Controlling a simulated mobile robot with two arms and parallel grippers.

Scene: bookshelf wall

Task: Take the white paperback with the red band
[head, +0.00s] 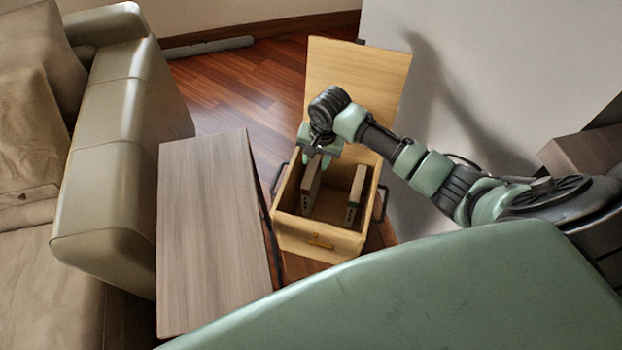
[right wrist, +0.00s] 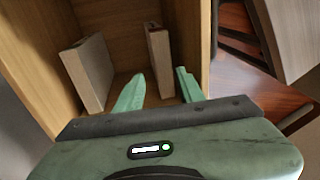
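Two pale books stand on edge in an open wooden chest (head: 300,238). The left book (head: 311,185) is just below my right gripper (head: 323,153); the right book (head: 356,188) stands apart from it. In the right wrist view the right gripper (right wrist: 162,80) is open, and one book (right wrist: 159,55) shows in the gap between its fingers. Whether they touch it is unclear. The other book (right wrist: 88,72) is left of the fingers. My left gripper is out of view.
The chest's raised lid (head: 362,78) stands at the back, near the white wall (head: 480,70). A grey wood bench or table (head: 208,225) is left of the chest. A beige sofa (head: 120,150) is further left. Wooden floor (head: 240,85) is open behind.

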